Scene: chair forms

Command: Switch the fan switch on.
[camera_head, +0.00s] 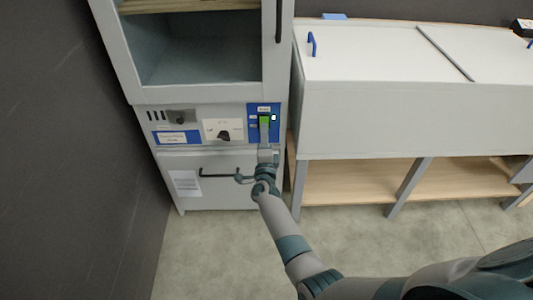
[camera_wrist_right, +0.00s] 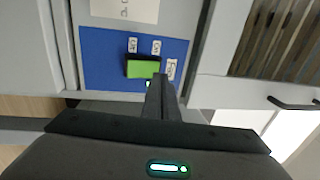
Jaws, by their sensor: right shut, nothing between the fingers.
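The fan switch (camera_head: 264,122) is a green rocker in a dark frame on a blue panel, at the right of the grey cabinet's control strip. It also shows in the right wrist view (camera_wrist_right: 142,69), with small white labels around it. My right gripper (camera_head: 265,140) is shut and empty, with its fingertips at the lower edge of the switch. In the right wrist view its fingers (camera_wrist_right: 160,85) overlap the switch's lower right corner. I cannot tell whether they touch it. My left gripper is not in view.
The same strip holds a white dial plate (camera_head: 223,130) with a black knob. Below it is a cabinet door with a black handle (camera_head: 220,173). A white lidded counter (camera_head: 400,115) on a wooden-shelved stand is close on the right. A dark wall is on the left.

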